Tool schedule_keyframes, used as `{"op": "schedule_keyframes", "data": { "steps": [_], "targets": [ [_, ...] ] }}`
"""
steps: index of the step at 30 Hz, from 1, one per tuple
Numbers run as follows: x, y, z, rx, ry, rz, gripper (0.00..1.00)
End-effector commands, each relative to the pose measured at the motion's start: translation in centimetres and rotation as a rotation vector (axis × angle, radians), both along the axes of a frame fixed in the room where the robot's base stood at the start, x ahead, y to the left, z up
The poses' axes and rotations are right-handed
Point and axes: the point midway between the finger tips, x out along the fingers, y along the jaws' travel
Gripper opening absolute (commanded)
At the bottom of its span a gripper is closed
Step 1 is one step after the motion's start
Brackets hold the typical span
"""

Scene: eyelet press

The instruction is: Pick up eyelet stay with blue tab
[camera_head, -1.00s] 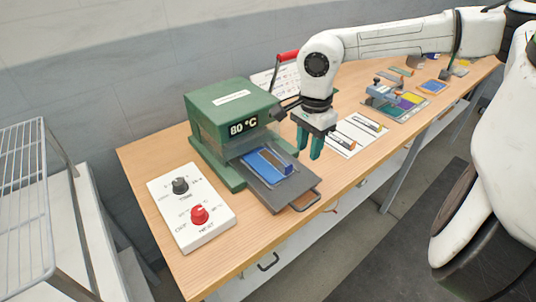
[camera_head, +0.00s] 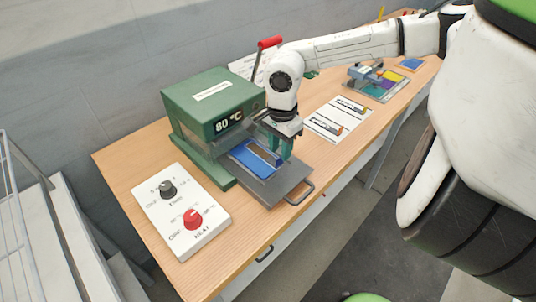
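A blue piece (camera_head: 252,158) lies on the dark pulled-out tray (camera_head: 268,188) of the green press; a lighter strip runs along its right side. I cannot tell whether this is the eyelet stay with the blue tab. My gripper (camera_head: 281,151) points down over the right rear part of the tray, close to the blue piece's right end. Its teal fingers look apart, with nothing seen held between them. The fingers hide part of the tray and of the blue piece's end. I cannot tell whether they touch it.
The green press (camera_head: 212,100) reads 80 °C and has a red-ended lever (camera_head: 268,44). A white control box (camera_head: 182,210) with two knobs stands at front left. A white card (camera_head: 338,118) bears two slim dark-and-orange items. A fixture (camera_head: 377,80) stands farther right.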

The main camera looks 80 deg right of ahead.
Motion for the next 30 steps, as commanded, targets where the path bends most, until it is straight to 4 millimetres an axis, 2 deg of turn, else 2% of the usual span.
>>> {"op": "schedule_keyframes", "data": {
  "steps": [6, 9, 17, 28, 30],
  "targets": [
    [0.1, 0.3, -2.8, 0.004, 0.0, -0.001, 0.35],
    [0.1, 0.3, -3.6, 0.003, -0.001, -0.001, 0.35],
    [0.1, 0.2, -3.9, 0.001, -0.001, 0.0, 0.35],
    [0.1, 0.2, -3.9, 0.001, -0.001, 0.0, 0.01],
    [0.1, 0.2, -3.9, 0.001, -0.001, 0.0, 0.0]
  ]
}}
